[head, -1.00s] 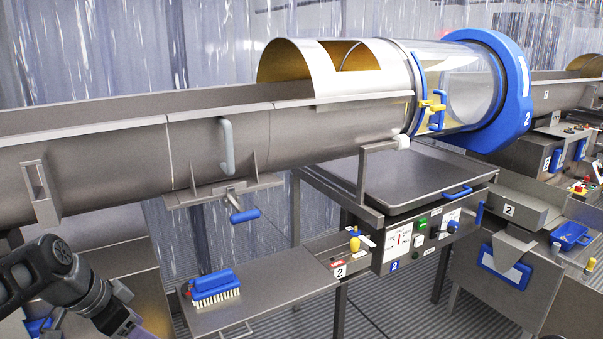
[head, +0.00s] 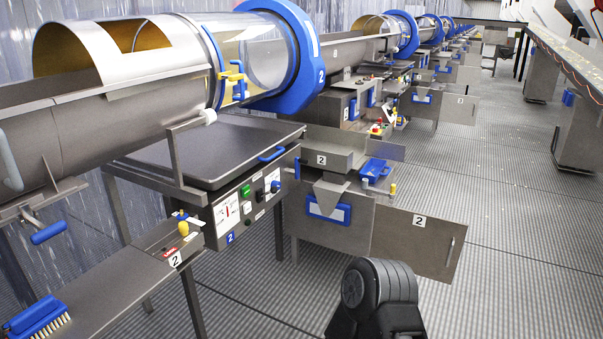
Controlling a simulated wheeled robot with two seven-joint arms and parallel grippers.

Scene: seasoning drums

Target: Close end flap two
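A grey metal flap (head: 412,235) with a white "2" label stands out to the right from the end of station 2. It is upright, with a slim handle (head: 450,251) near its outer edge. Its left side meets a grey panel with a blue-framed window (head: 328,207), at the end of the station. A dark rounded link of one of my arms shows at the bottom, in front of and below the flap, apart from it in the picture. Neither gripper's fingers are in view.
A seasoning drum with a blue ring (head: 297,55) and a control box (head: 247,206) stand at left. A blue brush (head: 36,318) lies on a low shelf (head: 110,285). Further stations recede behind. The ribbed floor (head: 510,225) right of the flap is clear; a conveyor (head: 575,60) stands far right.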

